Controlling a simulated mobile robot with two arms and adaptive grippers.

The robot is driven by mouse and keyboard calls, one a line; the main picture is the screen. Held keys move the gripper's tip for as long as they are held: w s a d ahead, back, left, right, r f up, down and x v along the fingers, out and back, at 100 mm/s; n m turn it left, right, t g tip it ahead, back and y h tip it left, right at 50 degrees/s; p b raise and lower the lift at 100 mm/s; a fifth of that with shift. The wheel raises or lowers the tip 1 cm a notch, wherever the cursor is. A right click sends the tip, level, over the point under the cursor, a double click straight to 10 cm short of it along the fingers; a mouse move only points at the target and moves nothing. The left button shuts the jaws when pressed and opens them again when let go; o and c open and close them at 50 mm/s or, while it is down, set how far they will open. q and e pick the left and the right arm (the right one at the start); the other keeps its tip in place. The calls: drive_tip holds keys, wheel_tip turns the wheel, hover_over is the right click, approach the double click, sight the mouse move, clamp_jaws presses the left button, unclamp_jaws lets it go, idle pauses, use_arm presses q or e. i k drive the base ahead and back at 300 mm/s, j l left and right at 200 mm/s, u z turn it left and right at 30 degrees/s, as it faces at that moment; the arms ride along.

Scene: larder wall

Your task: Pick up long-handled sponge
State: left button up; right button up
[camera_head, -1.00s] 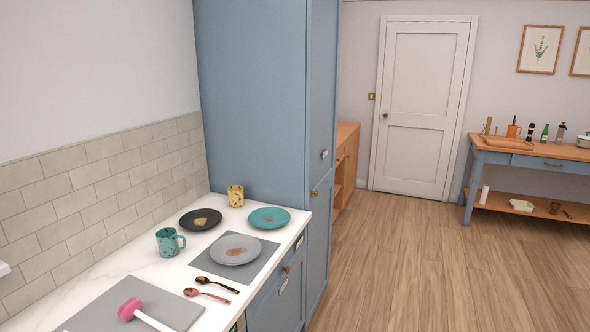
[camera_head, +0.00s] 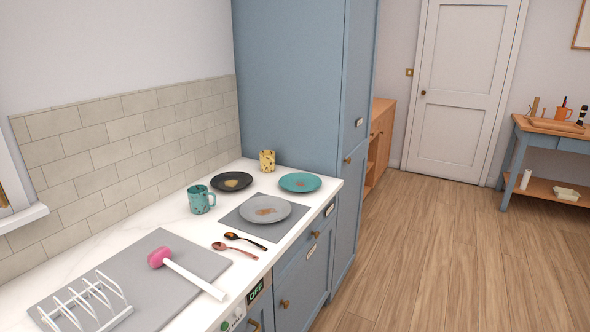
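The long-handled sponge (camera_head: 187,272) has a pink head and a white handle. It lies on a grey mat (camera_head: 146,248) on the white counter. Its head is toward the back left and its handle points to the front right, with the handle end near the mat's edge. Nothing covers it. Neither of my grippers is in view.
A white rack (camera_head: 84,303) stands on the same mat, left of the sponge. Two spoons (camera_head: 240,247), a grey plate (camera_head: 265,209), a black plate (camera_head: 231,181), a teal plate (camera_head: 300,182), a teal mug (camera_head: 201,199) and a yellow cup (camera_head: 267,160) stand beyond. A tall blue cupboard (camera_head: 290,80) closes the counter's far end.

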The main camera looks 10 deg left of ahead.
sight(161, 256)
drive_tip(key=i+l, duration=0.2)
drive_tip(key=i+l+u, duration=0.8)
drive_tip(key=l, duration=0.35)
drive_tip(key=i+u, duration=0.1)
drive_tip(key=u, duration=0.3)
